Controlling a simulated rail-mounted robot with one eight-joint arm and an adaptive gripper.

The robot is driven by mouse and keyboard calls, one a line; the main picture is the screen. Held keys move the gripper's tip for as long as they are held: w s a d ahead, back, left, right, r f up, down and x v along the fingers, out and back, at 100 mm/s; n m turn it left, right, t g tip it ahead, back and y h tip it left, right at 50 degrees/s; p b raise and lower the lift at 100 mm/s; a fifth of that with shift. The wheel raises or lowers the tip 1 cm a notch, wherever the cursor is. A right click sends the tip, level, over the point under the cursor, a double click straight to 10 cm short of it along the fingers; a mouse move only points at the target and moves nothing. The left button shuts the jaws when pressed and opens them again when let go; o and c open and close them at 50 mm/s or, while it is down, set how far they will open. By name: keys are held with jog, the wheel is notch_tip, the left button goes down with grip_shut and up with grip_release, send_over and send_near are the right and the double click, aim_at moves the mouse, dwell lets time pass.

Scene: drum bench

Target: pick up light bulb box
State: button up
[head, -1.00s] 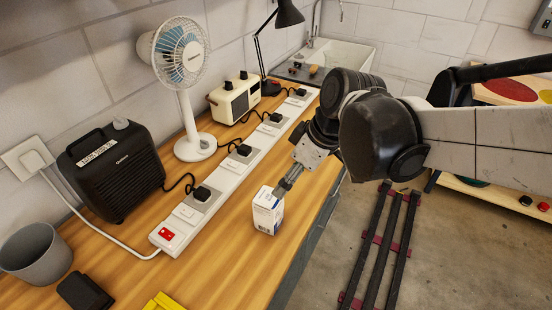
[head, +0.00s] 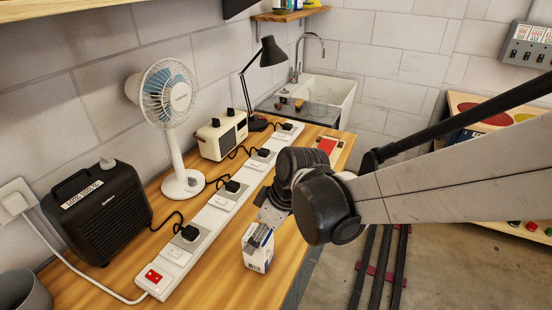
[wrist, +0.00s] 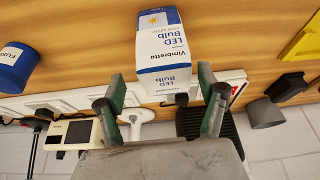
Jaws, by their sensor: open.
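The light bulb box (head: 258,259) is small, white and blue, standing upright on the wooden bench near its right edge. In the wrist view the box (wrist: 163,48) shows "LED Bulb" print and an orange mark. My gripper (head: 258,236) is at the top of the box in the head view and hides part of it. In the wrist view my gripper (wrist: 160,92) is open, its two green-padded fingers apart, with the box's near end in line with the gap. I cannot tell whether the fingers touch the box.
A long white power strip (head: 205,220) with plugs runs along the bench left of the box. Behind it stand a fan (head: 175,140), a black heater (head: 100,212) and a cream radio (head: 220,137). The wrist view shows a blue fuse container (wrist: 14,66) and a yellow object (wrist: 303,42).

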aim_at(260, 261)
jog(key=x, duration=0.3)
jog(key=shift+s+f, duration=0.15)
jog(key=shift+s, duration=0.25)
jog(key=shift+x, duration=0.9)
jog(key=c, duration=1.2)
